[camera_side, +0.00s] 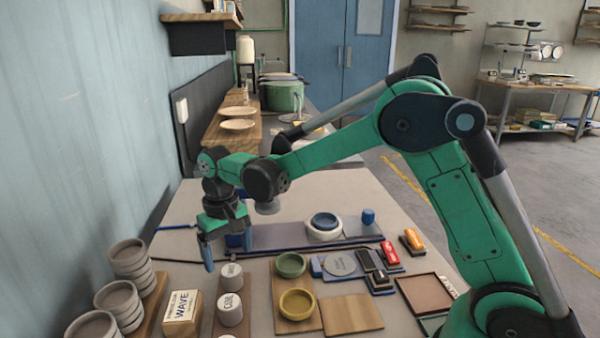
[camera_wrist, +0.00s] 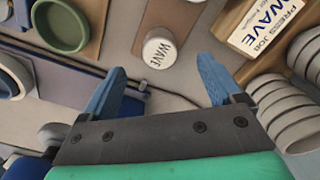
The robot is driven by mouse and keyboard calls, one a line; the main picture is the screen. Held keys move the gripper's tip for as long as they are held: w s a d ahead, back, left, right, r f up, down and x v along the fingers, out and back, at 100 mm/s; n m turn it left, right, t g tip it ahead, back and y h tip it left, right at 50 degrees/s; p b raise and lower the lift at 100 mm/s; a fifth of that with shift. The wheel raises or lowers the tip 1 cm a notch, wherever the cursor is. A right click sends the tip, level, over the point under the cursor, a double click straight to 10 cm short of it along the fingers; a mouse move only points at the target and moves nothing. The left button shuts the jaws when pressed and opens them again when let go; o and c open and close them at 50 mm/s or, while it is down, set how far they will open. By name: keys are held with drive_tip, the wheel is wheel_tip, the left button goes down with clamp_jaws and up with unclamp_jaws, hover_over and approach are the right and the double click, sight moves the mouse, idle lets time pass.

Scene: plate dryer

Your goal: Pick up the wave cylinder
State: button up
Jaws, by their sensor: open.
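The wave cylinder (camera_side: 230,274) is a small, pale, upright cylinder with a lettered white top. It stands at the far end of a narrow brown board in the side view. In the wrist view the top of the wave cylinder (camera_wrist: 159,49) reads WAVE and shows just beyond the gap between my fingertips. My gripper (camera_side: 224,258) points down on the far side of the cylinder, apart from it. In the wrist view my gripper (camera_wrist: 161,64) has its two blue fingers spread wide with nothing between them.
A second pale cylinder (camera_side: 230,309) stands close in front on the same board. A WAVE-labelled block (camera_side: 183,311) and stacked grey rings (camera_side: 130,262) are to the left. A green bowl (camera_side: 291,265) and a yellow bowl (camera_side: 297,304) are to the right.

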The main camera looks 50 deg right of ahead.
sight(231, 269)
drive_tip(key=shift+f, duration=2.15)
clamp_jaws()
